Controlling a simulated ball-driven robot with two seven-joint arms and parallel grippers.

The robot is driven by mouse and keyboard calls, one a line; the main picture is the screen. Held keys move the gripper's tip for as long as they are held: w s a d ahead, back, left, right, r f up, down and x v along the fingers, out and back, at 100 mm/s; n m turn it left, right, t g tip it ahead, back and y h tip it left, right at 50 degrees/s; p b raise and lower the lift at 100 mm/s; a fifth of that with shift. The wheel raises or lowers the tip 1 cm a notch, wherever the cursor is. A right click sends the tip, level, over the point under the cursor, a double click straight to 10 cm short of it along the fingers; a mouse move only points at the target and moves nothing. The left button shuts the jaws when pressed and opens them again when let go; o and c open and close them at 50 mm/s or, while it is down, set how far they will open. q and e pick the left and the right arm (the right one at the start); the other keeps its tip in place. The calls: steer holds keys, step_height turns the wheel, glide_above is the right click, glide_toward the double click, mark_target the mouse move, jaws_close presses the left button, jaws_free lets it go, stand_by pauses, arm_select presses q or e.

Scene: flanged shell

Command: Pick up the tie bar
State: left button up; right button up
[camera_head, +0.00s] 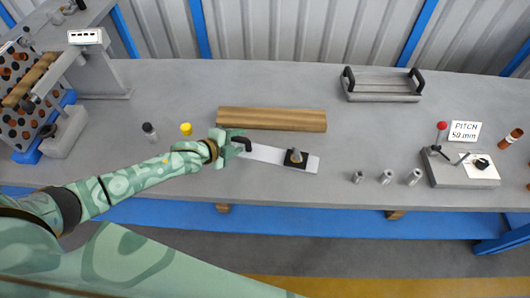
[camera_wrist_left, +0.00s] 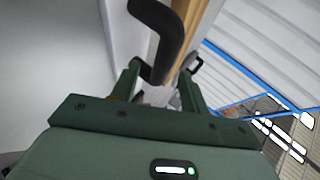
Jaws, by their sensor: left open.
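The tie bar appears to be the flat pale metal strip (camera_head: 268,154) lying on the bench, with a black handle (camera_head: 244,143) at its left end and a black square with a grey knob (camera_head: 296,156) near its right end. My left gripper (camera_head: 236,143) is at the handle end, with its jaws open. In the left wrist view, the curved black handle (camera_wrist_left: 165,25) reaches between the two open fingers of the left gripper (camera_wrist_left: 161,70). I cannot tell whether they touch it. The hand hides part of the strip's left end. My right gripper is out of view.
A wooden beam (camera_head: 271,119) lies just behind the strip. Small metal cylinders (camera_head: 387,176) and a grey fixture (camera_head: 460,167) stand to the right; a handled tray (camera_head: 382,88) is at the back. A yellow-capped item (camera_head: 186,129) and dark-capped bottle (camera_head: 150,132) stand left.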

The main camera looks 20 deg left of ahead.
arm_select(q)
jaws_close()
steer(key=shift+s+f, duration=0.1)
stand_by(1.1)
